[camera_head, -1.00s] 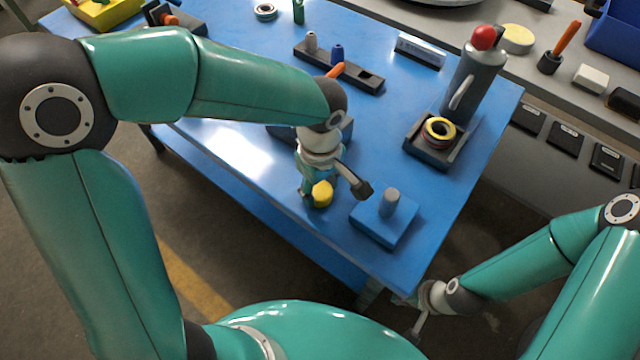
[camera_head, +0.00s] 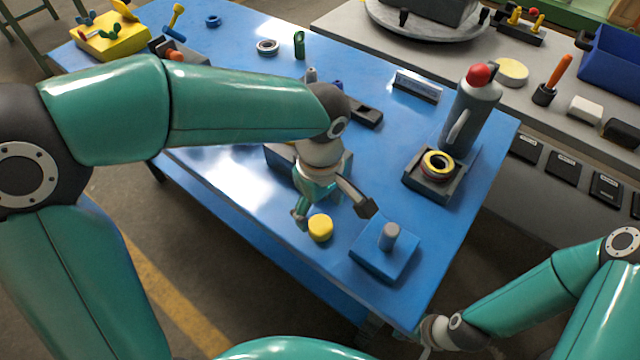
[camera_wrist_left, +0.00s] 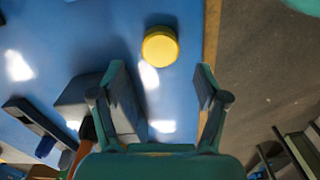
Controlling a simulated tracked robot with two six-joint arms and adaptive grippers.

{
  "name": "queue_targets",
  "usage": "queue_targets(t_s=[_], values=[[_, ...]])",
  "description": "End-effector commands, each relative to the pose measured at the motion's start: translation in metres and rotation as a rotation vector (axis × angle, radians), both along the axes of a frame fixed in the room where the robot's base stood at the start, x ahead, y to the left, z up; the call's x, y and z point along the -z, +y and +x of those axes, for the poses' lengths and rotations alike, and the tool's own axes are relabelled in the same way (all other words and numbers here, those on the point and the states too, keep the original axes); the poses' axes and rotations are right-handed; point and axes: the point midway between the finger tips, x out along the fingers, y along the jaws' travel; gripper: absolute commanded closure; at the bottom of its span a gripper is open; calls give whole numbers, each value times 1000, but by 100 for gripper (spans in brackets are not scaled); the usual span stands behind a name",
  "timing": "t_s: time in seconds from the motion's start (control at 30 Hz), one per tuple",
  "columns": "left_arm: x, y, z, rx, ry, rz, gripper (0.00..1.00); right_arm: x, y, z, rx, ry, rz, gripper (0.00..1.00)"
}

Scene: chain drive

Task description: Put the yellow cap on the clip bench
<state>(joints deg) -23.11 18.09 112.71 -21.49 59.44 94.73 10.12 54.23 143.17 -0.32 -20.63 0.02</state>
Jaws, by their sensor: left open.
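The yellow cap (camera_head: 320,228) is a short round disc lying on the blue table near its front edge. My left gripper (camera_head: 335,214) is open and empty above the table, with its fingers spread wide close to the cap. In the left wrist view the cap (camera_wrist_left: 160,47) lies just beyond the open fingertips (camera_wrist_left: 160,72), roughly midway between them; contact is not seen. A dark grey block (camera_head: 281,157) is partly hidden behind the left gripper. I cannot tell which fixture is the clip bench. My right gripper (camera_head: 428,342) is cut off at the bottom edge, its jaws unclear.
A blue base with a grey post (camera_head: 387,262) stands just right of the cap. A tray with rings (camera_head: 434,184) and a grey bottle with a red top (camera_head: 470,110) stand farther right. A dark holder (camera_head: 366,112) lies behind the gripper. Bare table lies around the cap.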

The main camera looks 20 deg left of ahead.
Motion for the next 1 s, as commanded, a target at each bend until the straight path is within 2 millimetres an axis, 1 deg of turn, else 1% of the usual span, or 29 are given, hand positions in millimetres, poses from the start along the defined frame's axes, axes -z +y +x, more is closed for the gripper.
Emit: queue_targets(t_s=[0.03,0.2,0.3,0.4,0.57,1.0], values=[[-13,-1,1,0,-5,-3,26,-1,0,0,0,0,0,100],[-45,-1,1,1,-4,-3,26,-3,0,0,0,0,0,100],[-58,-1,1,1,-3,-2,26,-4,0,0,0,0,0,100],[-66,-1,0,1,0,-1,26,-4,0,0,0,0,0,100],[-70,-1,0,1,1,-2,26,-4,0,0,0,0,0,100],[-70,-1,0,2,1,-1,26,-4,0,0,0,0,0,100]])
